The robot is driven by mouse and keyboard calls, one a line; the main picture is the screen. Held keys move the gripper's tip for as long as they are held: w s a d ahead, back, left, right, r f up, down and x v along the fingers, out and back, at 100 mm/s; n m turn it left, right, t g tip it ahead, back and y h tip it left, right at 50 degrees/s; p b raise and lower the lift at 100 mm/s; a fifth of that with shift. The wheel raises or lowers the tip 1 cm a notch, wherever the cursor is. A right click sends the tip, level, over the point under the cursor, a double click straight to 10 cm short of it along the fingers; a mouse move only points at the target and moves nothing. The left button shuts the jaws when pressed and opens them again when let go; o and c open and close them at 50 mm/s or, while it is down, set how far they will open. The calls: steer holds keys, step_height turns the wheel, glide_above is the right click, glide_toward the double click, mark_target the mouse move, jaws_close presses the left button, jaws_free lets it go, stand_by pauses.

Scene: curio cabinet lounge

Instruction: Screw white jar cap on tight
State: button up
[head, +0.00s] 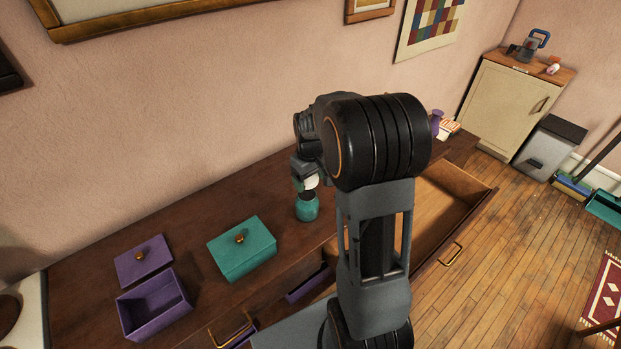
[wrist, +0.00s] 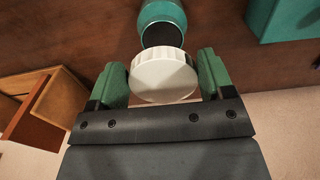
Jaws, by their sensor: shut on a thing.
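The white jar cap (wrist: 163,80) is ridged and round. My gripper (wrist: 163,84) is shut on it, with a green-padded finger on each side. The teal jar (wrist: 163,12) stands open on the cabinet top, its dark mouth showing beside the cap in the wrist view. In the head view the jar (head: 307,209) is just below my gripper (head: 306,183), and a bit of the white cap (head: 312,182) shows above its mouth. The cap is apart from the jar. My arm hides part of the gripper in the head view.
A closed teal box (head: 243,254) and an open purple box (head: 154,306) with its lid (head: 143,261) beside it sit to the left on the cabinet top. An open drawer (head: 440,215) juts out at right. A purple vase (head: 436,121) stands at the far end.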

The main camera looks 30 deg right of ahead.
mark_target(310, 198)
steer(key=shift+s, duration=0.1)
steer(key=shift+f+b, duration=1.85)
steer(key=shift+f, duration=0.7)
steer(key=shift+f, duration=0.2)
steer(key=shift+f+b, duration=0.35)
